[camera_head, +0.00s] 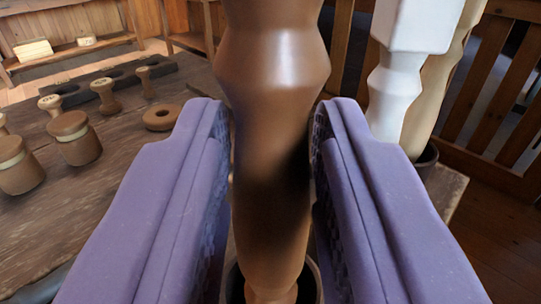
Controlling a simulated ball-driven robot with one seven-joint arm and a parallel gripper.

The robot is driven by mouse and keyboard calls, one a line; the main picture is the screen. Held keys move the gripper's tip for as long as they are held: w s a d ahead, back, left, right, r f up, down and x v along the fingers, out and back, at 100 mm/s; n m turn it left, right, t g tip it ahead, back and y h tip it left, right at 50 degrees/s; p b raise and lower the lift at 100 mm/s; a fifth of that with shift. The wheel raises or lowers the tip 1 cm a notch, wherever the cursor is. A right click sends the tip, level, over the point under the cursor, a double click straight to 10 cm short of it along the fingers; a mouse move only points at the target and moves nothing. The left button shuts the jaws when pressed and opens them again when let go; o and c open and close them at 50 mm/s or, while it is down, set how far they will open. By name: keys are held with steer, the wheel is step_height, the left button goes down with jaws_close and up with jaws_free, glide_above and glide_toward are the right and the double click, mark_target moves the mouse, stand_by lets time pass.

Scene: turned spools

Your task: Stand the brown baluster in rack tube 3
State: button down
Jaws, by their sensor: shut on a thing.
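The brown baluster (272,70) stands upright in the middle of the view, close to the camera. My gripper (272,130) has one purple finger on each side of it and is shut on its narrower part. The baluster's top runs out of the picture. Its lower end is at the mouth of a dark rack tube (312,285), with the rim showing around it. How deep it sits inside is hidden. No tube number is visible.
A white baluster (399,80) and a tan one (432,85) stand close on the right, by another dark tube (428,156). On the wooden table (110,190) at left are several spools (104,95), lidded jars (75,138) and a brown ring (162,117).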

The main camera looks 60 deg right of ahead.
steer(key=c, duration=0.8)
jaws_free()
steer(key=p+v, duration=0.2)
steer(key=v, duration=0.5)
steer(key=shift+s+a, duration=0.15)
steer(key=shift+a, duration=0.25)
